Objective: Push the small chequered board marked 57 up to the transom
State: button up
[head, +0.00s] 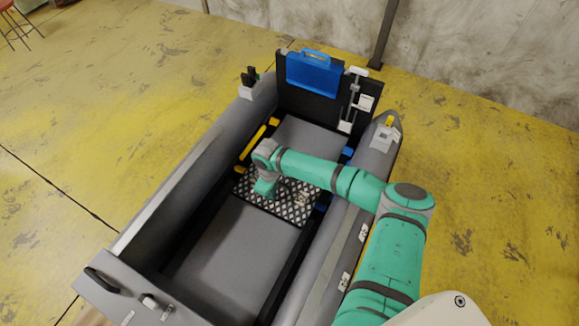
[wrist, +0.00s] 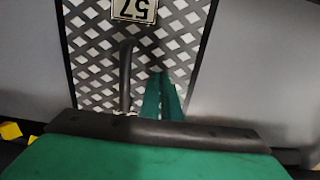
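The small chequered board (head: 290,208), black and white, lies flat across the middle of the boat's floor. In the wrist view the board (wrist: 95,65) fills the middle, with its 57 plate (wrist: 134,10) upside down at the top edge. The dark transom (head: 308,104) stands upright at the boat's far end, with grey floor between it and the board. My gripper (head: 263,192) points down at the board's left part; in the wrist view its two green fingers (wrist: 161,76) are close together with nothing visible between them. Whether they touch the board is unclear.
A blue case (head: 314,70) and a metal bracket (head: 353,95) are at the transom. A yellow bar (head: 258,138) lies along the left side, and blue pieces (head: 348,151) along the right. Grey side tubes (head: 185,170) border the floor. A dark upright bar (wrist: 126,75) shows beside my fingers.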

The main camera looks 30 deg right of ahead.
jog(key=shift+w+d+f, duration=0.15)
jog(key=shift+w+d, duration=1.05)
jog(key=shift+d, duration=0.6)
jog(key=shift+w+d+f, duration=0.1)
jog(key=shift+w+d, duration=1.1)
jog(key=shift+d, duration=0.6)
jog(key=shift+w+d+f, duration=0.15)
jog(key=shift+w+d, duration=1.05)
jog(key=shift+d, duration=0.6)
jog(key=shift+w, duration=0.15)
jog(key=shift+d, duration=0.2)
jog(key=shift+s, duration=0.25)
jog(key=shift+s+a, duration=0.25)
jog(key=shift+a, duration=0.25)
jog(key=shift+s+a, duration=0.25)
jog(key=shift+a, duration=0.2)
notch_tip(320, 180, up, 10)
jog(key=shift+w+f, duration=0.25)
